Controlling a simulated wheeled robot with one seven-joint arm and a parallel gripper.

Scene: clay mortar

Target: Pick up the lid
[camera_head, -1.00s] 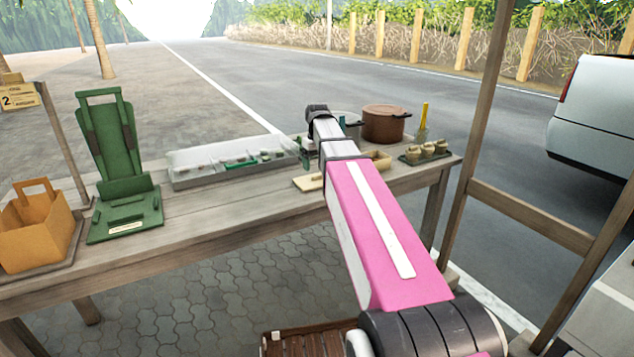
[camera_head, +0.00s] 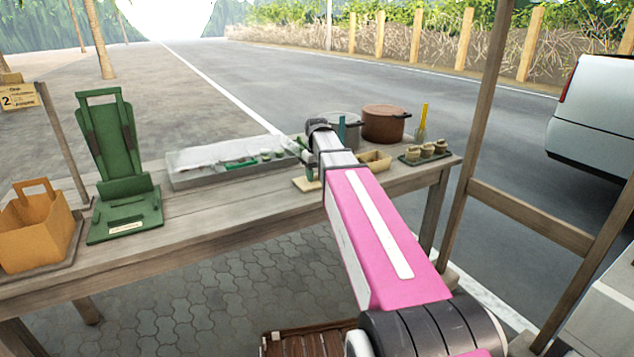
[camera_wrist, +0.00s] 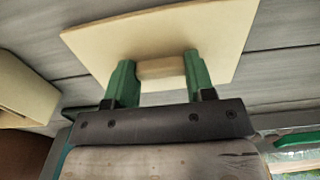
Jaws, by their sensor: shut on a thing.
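The lid is a flat pale wooden board (camera_wrist: 155,35) with a small block-shaped handle (camera_wrist: 162,68). In the wrist view my gripper (camera_wrist: 160,75) has its green fingers shut on this handle, one on each side. In the head view the lid (camera_head: 303,184) shows as a pale patch near the table's front edge, below my gripper (camera_head: 309,172). My arm hides part of it there. I cannot tell whether the lid touches the table. An open pale wooden box (camera_head: 376,161) stands to its right.
On the wooden table (camera_head: 215,208), a grey compartment tray (camera_head: 185,180) lies left of my arm. A brown pot (camera_head: 385,125) and a small tray of cups (camera_head: 425,153) stand at the right. A green stand (camera_head: 125,225) and orange caddy (camera_head: 35,235) are at the left.

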